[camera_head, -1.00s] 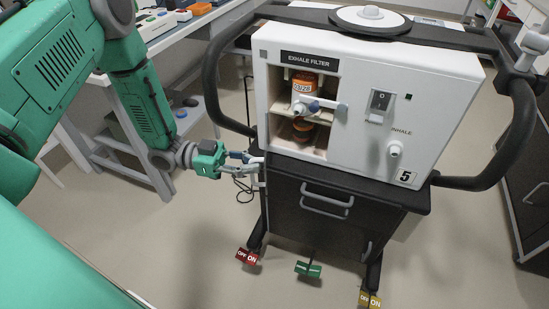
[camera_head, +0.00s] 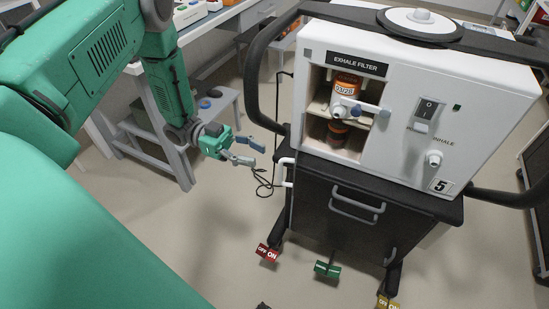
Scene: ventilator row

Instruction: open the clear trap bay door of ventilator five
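Ventilator five (camera_head: 400,150) is a white box on a dark cart, marked "5" at its lower right. Its open-looking bay, under the "EXHALE FILTER" label (camera_head: 343,64), holds an orange labelled canister (camera_head: 346,87) on the upper shelf and a darker orange jar (camera_head: 338,132) below. I cannot make out a clear door pane across the bay. A white bracket-like handle (camera_head: 284,172) sticks out at the cart's upper left. My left gripper (camera_head: 257,154) is left of this handle, apart from it, fingers spread and empty. My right gripper is not in view.
A drawer handle (camera_head: 357,205) is on the cart's front. A black side rail (camera_head: 255,80) rises behind my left gripper. A grey step stool stands left; open floor lies in front.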

